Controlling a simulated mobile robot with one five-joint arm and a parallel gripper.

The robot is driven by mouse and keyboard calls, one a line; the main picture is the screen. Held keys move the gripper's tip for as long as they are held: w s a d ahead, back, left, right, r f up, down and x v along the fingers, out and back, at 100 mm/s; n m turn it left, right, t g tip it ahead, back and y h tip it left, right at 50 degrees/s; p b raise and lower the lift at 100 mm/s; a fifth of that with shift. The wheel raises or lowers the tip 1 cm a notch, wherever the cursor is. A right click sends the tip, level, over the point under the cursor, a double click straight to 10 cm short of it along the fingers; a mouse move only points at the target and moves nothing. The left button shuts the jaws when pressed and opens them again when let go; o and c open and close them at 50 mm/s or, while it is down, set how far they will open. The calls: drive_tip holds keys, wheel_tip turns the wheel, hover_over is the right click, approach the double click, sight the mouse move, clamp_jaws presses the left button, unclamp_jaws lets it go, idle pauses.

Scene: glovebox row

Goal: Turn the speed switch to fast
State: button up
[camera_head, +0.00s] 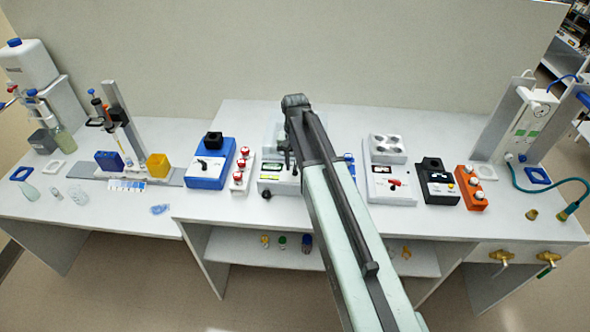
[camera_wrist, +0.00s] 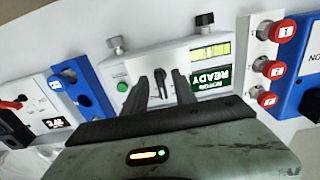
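A white instrument (camera_wrist: 150,62) with a lit READY display (camera_wrist: 208,77) is tilted and upside down in the wrist view. A small dark switch (camera_wrist: 160,82) stands on its face and may be the speed switch; I can read no speed label. My gripper (camera_wrist: 161,90) is open, with one dark finger on each side of this switch. I cannot tell whether either finger touches it. In the head view the same instrument (camera_head: 270,186) is partly hidden by my arm, and the switch is not clear there.
A green button (camera_wrist: 122,87) is left of the fingers in the wrist view. A white strip with red knobs (camera_head: 239,171) and a blue device (camera_head: 211,165) stand left of the instrument in the head view. A white device with a red lever (camera_head: 391,184) stands right of my arm.

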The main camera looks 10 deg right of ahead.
drive_tip(key=shift+r, duration=0.1)
clamp_jaws()
drive_tip(key=shift+m, duration=0.3)
drive_tip(key=shift+w+a+m, duration=0.1)
drive_tip(key=shift+m, duration=2.6)
unclamp_jaws()
